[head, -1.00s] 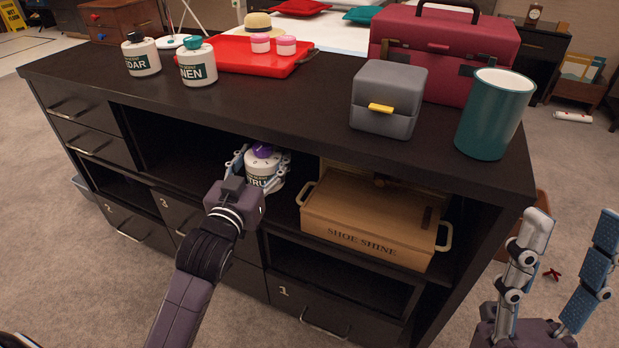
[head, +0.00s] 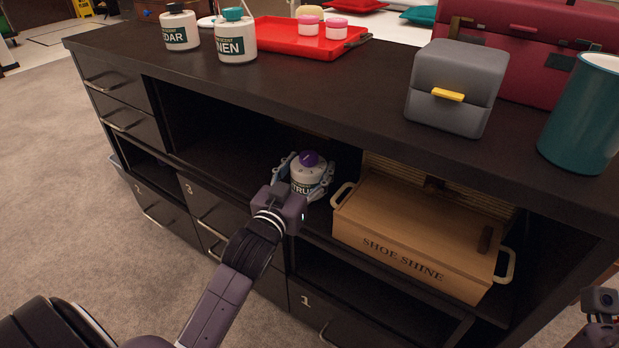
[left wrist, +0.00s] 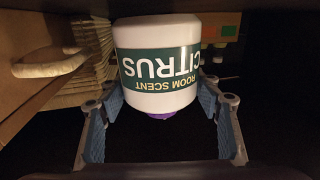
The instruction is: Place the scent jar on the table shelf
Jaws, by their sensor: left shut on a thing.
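The scent jar (head: 309,177) is white with a purple cap and a dark green label. In the left wrist view the jar (left wrist: 160,80) reads "ROOM SCENT CITRUS" and appears upside down. My left gripper (head: 304,182) is shut on the jar, with a finger on each side, inside the open middle shelf (head: 222,150) of the black cabinet. The jar looks upright in the head view; whether it touches the shelf board I cannot tell. Only a part of my right gripper (head: 601,305) shows at the lower right edge; its fingers are mostly cut off.
A wooden shoe shine box (head: 410,235) stands on the same shelf, just right of the jar. On the top are two other scent jars (head: 180,28) (head: 236,38), a red tray (head: 300,42), a grey box (head: 455,85) and a teal cup (head: 585,115). The shelf is clear left of the jar.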

